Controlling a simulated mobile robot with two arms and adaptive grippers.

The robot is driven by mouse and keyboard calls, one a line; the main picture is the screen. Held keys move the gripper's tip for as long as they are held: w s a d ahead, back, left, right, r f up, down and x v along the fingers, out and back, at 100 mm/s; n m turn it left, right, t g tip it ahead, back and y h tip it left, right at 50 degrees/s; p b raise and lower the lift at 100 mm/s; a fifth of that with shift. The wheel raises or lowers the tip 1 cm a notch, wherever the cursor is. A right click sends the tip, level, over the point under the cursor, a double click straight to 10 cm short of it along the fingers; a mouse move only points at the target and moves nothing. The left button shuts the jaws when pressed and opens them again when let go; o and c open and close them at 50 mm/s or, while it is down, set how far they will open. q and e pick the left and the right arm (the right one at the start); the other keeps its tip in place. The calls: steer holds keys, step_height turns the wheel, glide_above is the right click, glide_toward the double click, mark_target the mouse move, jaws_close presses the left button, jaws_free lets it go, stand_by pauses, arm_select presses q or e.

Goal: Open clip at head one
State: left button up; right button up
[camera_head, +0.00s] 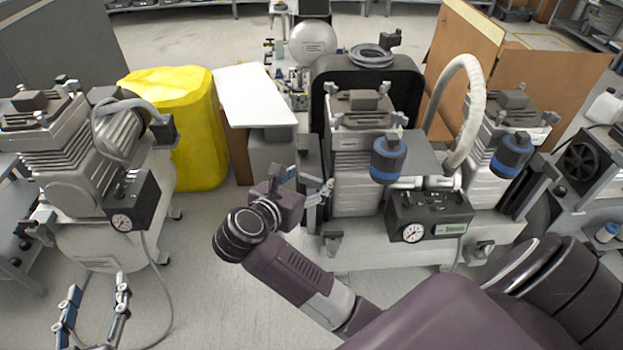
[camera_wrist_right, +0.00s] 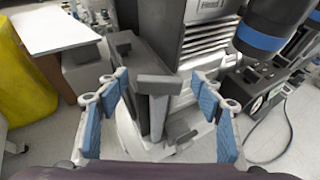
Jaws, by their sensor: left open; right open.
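The central compressor unit has two ribbed heads; the left one (camera_head: 358,150) and the right one (camera_head: 490,150) stand side by side. My right gripper (camera_head: 318,200) is at the lower left side of the left head. In the right wrist view its blue-padded fingers (camera_wrist_right: 164,112) are open, spread either side of a grey T-shaped upright part (camera_wrist_right: 158,90), which may be the clip. There is a gap on both sides and nothing is gripped. My left gripper (camera_head: 95,312) is open and empty, low at the left, above the floor.
A separate compressor (camera_head: 75,165) stands at the left, its grey hose hanging near my left gripper. A yellow covered bin (camera_head: 180,120) and a white-topped box (camera_head: 252,95) stand behind. A gauge box (camera_head: 430,215) and blue-banded filter (camera_head: 387,160) project beside the left head.

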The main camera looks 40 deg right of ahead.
steer(key=shift+x, duration=0.9)
arm_select(q)
steer(key=shift+w+d+r+t, duration=0.1)
steer(key=shift+r+t, duration=0.2)
steer(key=shift+r, duration=0.2)
steer(key=shift+w+d+r+t, duration=0.1)
steer(key=shift+r+t, duration=0.2)
steer(key=shift+r, duration=0.2)
arm_select(e)
steer(key=shift+c, duration=0.3)
steer(key=c, duration=1.1)
arm_select(q)
steer(key=shift+f, duration=0.1)
